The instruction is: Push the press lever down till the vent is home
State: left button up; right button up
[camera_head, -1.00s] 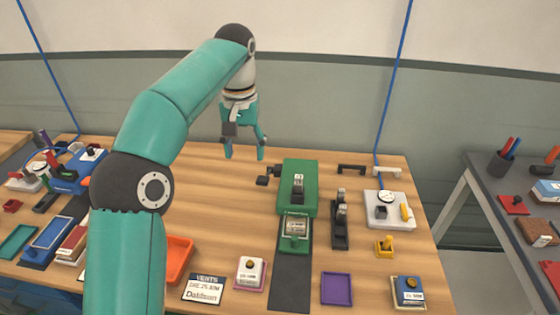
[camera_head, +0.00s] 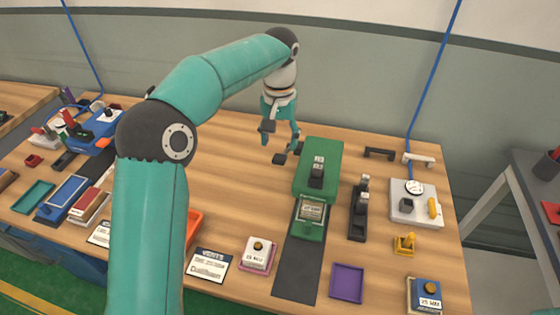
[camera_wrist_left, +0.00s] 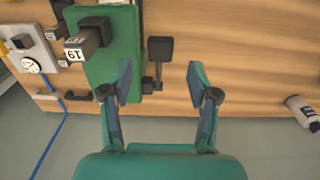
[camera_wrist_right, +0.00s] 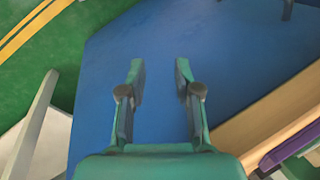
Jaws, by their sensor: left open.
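The green press (camera_head: 318,165) stands on the wooden bench, a black block with a pale label on its top. Its black lever paddle (camera_head: 280,158) sticks out on the left side near the back. In the left wrist view the lever paddle (camera_wrist_left: 160,49) appears between my fingers, beside the green press (camera_wrist_left: 112,65). My left gripper (camera_head: 279,139) is open and empty near the lever; the gap in height is unclear. A pale labelled part, perhaps the vent (camera_head: 312,210), sits in a green holder at the press front. My right gripper (camera_wrist_right: 160,75) is open and empty.
A black clamp-like stand (camera_head: 358,208) is right of the press. A grey plate with a dial (camera_head: 415,215) lies farther right. A VENTS card (camera_head: 209,265), a purple tray (camera_head: 347,283) and an orange tray (camera_head: 194,227) lie toward the front. Bench left of the lever is clear.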

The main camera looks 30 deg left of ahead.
aim_at(280, 158)
pick_arm(q)
notch_tip(280, 158, down, 7)
dwell(0.3)
grip_shut()
dwell(0.3)
